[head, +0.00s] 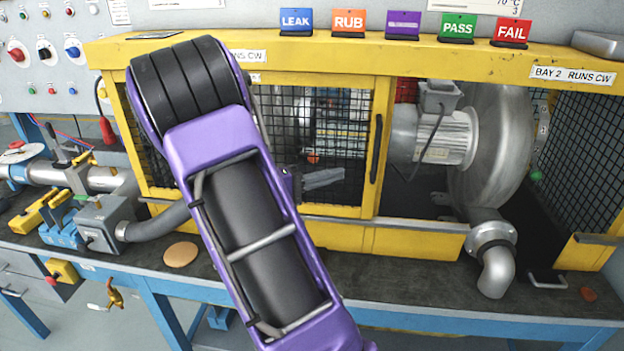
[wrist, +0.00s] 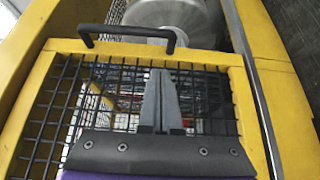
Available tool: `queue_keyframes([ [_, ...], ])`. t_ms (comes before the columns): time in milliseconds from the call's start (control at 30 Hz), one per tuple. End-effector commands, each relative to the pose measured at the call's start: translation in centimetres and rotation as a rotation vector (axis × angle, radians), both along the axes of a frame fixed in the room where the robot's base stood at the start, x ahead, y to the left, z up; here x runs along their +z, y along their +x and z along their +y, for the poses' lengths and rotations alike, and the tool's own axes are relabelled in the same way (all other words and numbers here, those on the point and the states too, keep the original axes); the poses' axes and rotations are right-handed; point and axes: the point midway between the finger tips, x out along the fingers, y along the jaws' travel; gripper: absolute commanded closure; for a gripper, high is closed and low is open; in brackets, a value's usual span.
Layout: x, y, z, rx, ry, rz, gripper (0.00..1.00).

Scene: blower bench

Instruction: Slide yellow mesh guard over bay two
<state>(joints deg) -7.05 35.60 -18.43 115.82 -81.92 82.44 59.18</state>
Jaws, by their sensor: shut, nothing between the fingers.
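The yellow mesh guard (head: 384,100) is a yellow-framed black mesh panel. It stands over the left bay, and bay two (head: 455,140) to its right is uncovered, with the blower in plain view. The guard's black handle (head: 376,148) is an upright bar near its right edge. It also shows at the top of the wrist view (wrist: 130,35). My gripper (head: 340,174) is shut and empty in front of the mesh, left of the handle and slightly below its middle. In the wrist view my gripper (wrist: 160,73) points toward the handle, apart from it. My arm hides part of the guard's left side.
A silver blower (head: 492,150) fills bay two, its outlet pipe (head: 495,265) reaching past the front rail. Colored signs (head: 403,25) stand on the top beam. A grey hose and valve box (head: 103,222) sit at left. A tan disc (head: 181,254) lies on the bench.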

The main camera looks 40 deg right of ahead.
Motion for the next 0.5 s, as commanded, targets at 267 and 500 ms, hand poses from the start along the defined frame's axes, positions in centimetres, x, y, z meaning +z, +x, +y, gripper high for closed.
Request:
queue_keyframes([
  [267, 0.1, -2.8, -3.0, -0.002, -0.001, 0.002, 1.0],
  [500, 0.0, -3.6, -3.5, 0.0, 0.0, 0.0, 1.0],
])
